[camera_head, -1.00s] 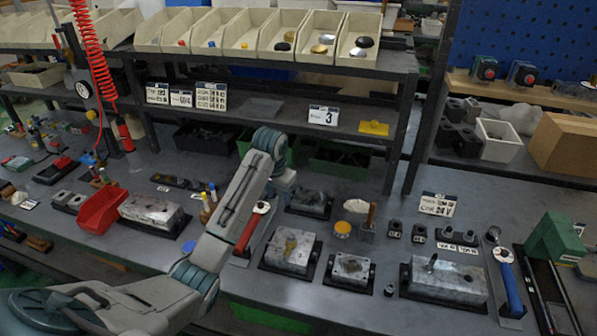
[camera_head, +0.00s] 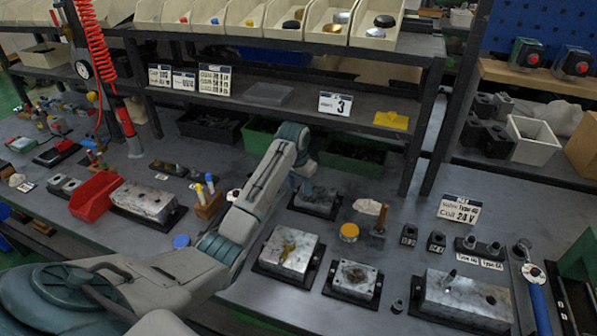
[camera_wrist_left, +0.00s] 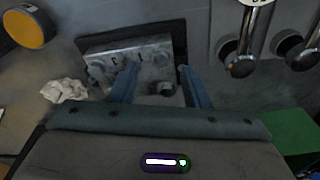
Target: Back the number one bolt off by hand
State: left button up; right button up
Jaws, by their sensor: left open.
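My left gripper (camera_wrist_left: 160,88) is open in the left wrist view. Its two blue-grey fingers point at a grey metal valve block (camera_wrist_left: 128,62) on a dark base, with round bolt heads on its face. Nothing shows held between the fingers. In the head view my left gripper (camera_head: 304,182) hangs over the dark-based block (camera_head: 318,204) at the back of the bench; its fingertips cannot be made out there. I cannot read any bolt's number. A stained block (camera_head: 288,252), a block with corner bolts (camera_head: 352,283) and a long block (camera_head: 465,302) with an upright bolt stand nearer.
A yellow-lidded round tin (camera_head: 349,232), a crumpled cloth (camera_head: 367,206) and small black fittings (camera_head: 408,236) stand right of the gripper. A shelf (camera_head: 290,112) crosses behind it. A blue-handled tool (camera_head: 540,305) lies at the right. Bare bench shows between the blocks.

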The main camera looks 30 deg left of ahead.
aim_at(301, 195)
pick_arm(q)
jog(key=shift+w+f, duration=0.1)
jog(key=shift+f, duration=1.2)
jog(key=shift+c, duration=0.4)
jog(key=c, duration=0.7)
grip_shut()
jog(key=shift+d+n, duration=0.1)
jog(key=shift+n, duration=1)
jog(key=n, duration=0.3)
jog(key=shift+r+n+y, duration=0.1)
jog(key=shift+n+y, duration=0.3)
jog(key=n, duration=0.5)
jog(key=shift+w+d+g+y, duration=0.15)
jog(key=shift+g+y, duration=0.15)
jog(key=n, duration=0.5)
jog(key=shift+g, duration=0.3)
jog(key=n+g, duration=0.1)
jog(key=n, duration=0.4)
jog(key=shift+w+n, duration=0.15)
jog(key=shift+n, duration=0.25)
pick_arm(e)
jog(key=shift+w+a+r, duration=0.2)
jog(key=shift+w+r, duration=0.05)
jog(key=shift+w, duration=0.5)
